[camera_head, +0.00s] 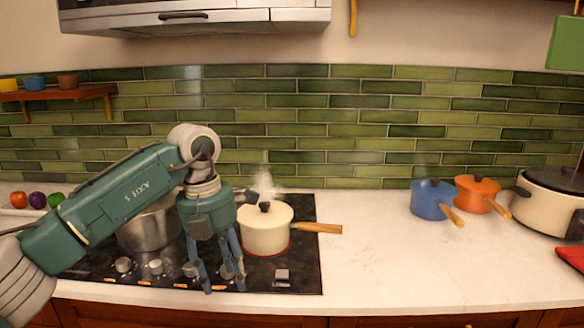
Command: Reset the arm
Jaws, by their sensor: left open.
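My left arm reaches in from the left, over the stove. My left gripper (226,288) points down with its blue fingers apart, in front of the cooktop's pots, and nothing shows between the fingers. A cream pot (264,236) with a black-knobbed lid and a wooden handle stands on the cooktop just right of the gripper, with steam above it. I cannot tell whether the gripper touches it. A steel pot (148,230) stands on the left, partly hidden behind my arm. My right gripper is not in view.
The black cooktop (305,270) has knobs along its front. A blue pot (430,204) and an orange pot (474,196) stand on the white counter (385,262), with a cream cooker (548,203) at far right. The counter's middle is clear. A range hood (195,17) hangs above.

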